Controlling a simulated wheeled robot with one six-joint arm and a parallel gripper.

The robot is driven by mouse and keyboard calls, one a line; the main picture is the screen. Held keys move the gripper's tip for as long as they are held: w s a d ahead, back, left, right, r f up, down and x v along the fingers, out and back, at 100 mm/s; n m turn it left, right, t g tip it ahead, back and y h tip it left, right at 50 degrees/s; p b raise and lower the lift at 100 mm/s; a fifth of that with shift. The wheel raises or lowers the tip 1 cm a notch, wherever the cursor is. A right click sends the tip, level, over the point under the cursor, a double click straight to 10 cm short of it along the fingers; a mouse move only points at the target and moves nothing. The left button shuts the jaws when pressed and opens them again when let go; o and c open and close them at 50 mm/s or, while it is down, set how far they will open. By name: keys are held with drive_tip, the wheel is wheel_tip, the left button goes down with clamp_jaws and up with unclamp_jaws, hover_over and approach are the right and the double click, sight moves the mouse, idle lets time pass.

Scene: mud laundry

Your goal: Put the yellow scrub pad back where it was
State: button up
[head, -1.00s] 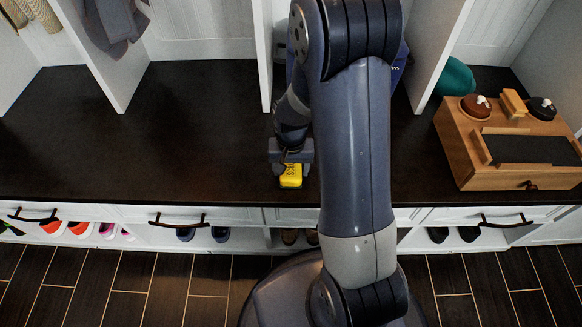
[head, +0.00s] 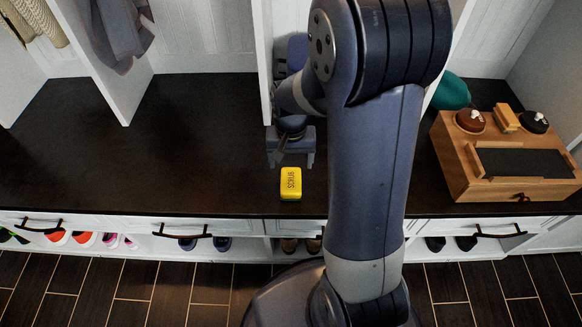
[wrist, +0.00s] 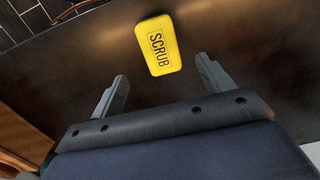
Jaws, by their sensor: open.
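The yellow scrub pad (head: 291,184), marked "SCRUB", lies flat on the dark bench top near its front edge. My gripper (head: 291,162) is just behind the pad, open and empty, with a small gap between them. In the wrist view the pad (wrist: 158,46) lies beyond the two spread fingertips of my gripper (wrist: 158,78), roughly centred between them and touching neither.
A wooden shoe-care box (head: 455,178) with a dark top pad, two round tins and a brush stands on the bench at right. A teal item (head: 452,92) lies behind it. White dividers rise from the bench. The bench (head: 150,150) left of the pad is clear.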

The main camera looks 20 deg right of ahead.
sight(291, 180)
wheel_tip(291, 180, up, 2)
drive_tip(key=shift+r, duration=0.2)
drive_tip(key=shift+f+b, duration=1.05)
drive_tip(key=shift+f, duration=3.15)
